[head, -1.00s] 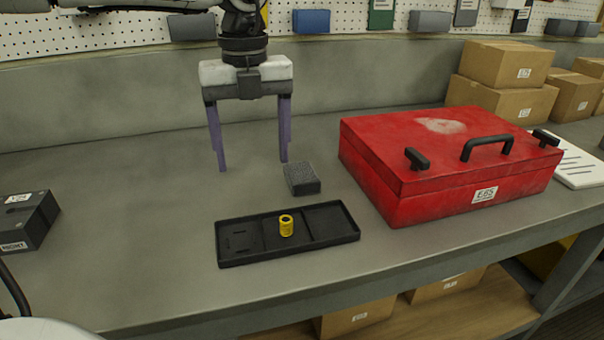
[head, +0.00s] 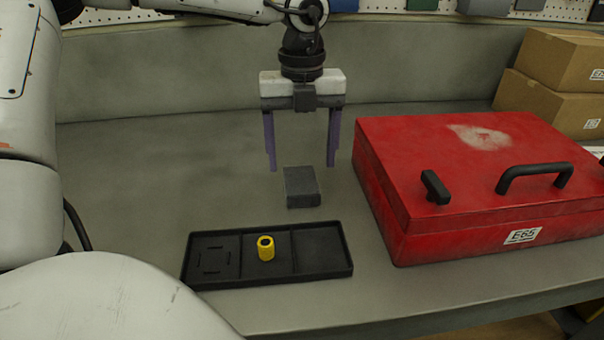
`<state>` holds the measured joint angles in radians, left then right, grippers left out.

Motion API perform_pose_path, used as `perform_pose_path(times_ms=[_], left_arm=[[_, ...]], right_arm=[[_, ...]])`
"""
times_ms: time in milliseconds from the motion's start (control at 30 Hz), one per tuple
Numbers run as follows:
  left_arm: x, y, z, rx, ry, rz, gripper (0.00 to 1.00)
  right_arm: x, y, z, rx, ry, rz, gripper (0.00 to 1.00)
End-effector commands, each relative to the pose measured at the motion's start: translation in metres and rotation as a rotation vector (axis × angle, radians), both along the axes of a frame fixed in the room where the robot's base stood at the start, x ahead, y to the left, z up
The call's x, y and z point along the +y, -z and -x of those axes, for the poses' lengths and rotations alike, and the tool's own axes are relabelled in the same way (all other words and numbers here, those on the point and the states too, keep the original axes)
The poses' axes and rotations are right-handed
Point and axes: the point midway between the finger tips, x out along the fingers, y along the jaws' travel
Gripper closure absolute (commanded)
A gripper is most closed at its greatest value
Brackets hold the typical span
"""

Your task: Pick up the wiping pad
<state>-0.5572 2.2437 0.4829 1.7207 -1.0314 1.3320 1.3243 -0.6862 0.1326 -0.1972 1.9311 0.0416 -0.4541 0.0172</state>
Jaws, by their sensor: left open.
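The wiping pad (head: 301,187) is a small dark grey block lying on the grey workbench, behind the black tray and left of the red box. My left gripper (head: 302,167) points down with its two purple fingers spread wide. Its fingertips appear just behind and above the pad, one toward each side of it. Nothing is between the fingers. Whether the fingertips are level with the pad is hard to tell. My right gripper is not in the view.
A black compartment tray (head: 319,274) holds a yellow cylinder (head: 266,248) in its middle compartment. A large red box (head: 455,200) with black handles stands close on the right. Cardboard boxes (head: 562,62) are stacked at the back right. The bench left of the gripper is clear.

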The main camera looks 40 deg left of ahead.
Motion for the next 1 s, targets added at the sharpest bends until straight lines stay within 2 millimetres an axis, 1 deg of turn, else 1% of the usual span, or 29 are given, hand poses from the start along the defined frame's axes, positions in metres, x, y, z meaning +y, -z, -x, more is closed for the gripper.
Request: perform_pose_path(times_ms=[100,200,300,567,667,700,833,1000], left_arm=[[0.003,0.017,0.001,0.005,-0.001,0.004,0.27],[0.004,0.032,0.0,0.003,0.0,0.003,0.27],[0.004,0.042,0.0,0.001,-0.001,0.002,0.27],[0.004,0.044,-0.001,-0.002,-0.001,0.0,0.27],[0.004,0.044,-0.001,-0.002,-0.001,0.0,0.43],[0.004,0.044,-0.001,-0.002,-0.001,0.0,0.49],[0.004,0.044,-0.001,-0.001,-0.001,0.0,0.71],[0.004,0.044,-0.001,-0.002,-0.001,0.0,0.72]], right_arm=[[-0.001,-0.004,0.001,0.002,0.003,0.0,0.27],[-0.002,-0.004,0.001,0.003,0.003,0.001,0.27],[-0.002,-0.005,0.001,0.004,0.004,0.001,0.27],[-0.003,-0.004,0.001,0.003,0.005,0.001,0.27],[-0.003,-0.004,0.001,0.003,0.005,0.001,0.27],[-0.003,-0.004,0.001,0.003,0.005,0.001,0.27],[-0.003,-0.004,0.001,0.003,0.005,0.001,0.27],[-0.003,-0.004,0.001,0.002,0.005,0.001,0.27]])
